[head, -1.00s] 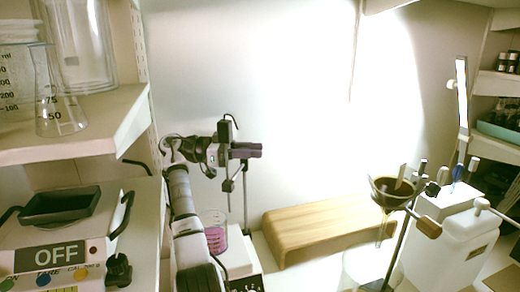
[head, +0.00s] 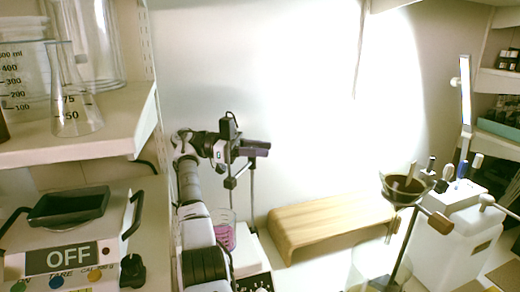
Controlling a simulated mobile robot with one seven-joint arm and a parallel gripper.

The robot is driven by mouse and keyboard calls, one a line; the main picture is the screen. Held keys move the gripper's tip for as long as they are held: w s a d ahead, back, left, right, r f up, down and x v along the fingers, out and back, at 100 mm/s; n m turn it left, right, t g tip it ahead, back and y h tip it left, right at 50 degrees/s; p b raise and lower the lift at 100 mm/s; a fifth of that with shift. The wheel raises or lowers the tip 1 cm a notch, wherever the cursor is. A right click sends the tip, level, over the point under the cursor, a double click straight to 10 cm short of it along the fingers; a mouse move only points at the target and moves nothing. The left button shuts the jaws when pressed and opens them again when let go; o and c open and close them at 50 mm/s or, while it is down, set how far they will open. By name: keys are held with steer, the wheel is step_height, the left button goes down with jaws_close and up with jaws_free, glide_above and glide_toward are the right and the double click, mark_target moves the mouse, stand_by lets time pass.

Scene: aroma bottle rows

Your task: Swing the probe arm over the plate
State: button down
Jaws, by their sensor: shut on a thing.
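The hot plate (head: 246,258) stands low in the middle, partly behind my arm. A beaker of pink liquid (head: 225,237) is on its left part, also partly covered by my arm. A thin upright stand rod (head: 252,195) rises behind the plate. The probe arm, with a small dark clamp (head: 230,183) and a thin link, joins the rod high above the beaker. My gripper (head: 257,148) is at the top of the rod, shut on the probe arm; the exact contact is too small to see. The probe's lower end is not clear.
A wooden bench (head: 330,222) stands right of the plate. A funnel on a stand (head: 405,190) and a white container (head: 445,245) are further right. A balance reading OFF (head: 68,258) and a glassware shelf (head: 110,135) are close on the left.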

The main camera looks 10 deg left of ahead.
steer(key=shift+d+f, duration=0.1)
steer(key=c, duration=1.1)
jaws_free()
steer(key=shift+o, duration=0.2)
step_height(320, 180, up, 20)
steer(key=p, duration=1)
steer(key=shift+c, duration=0.3)
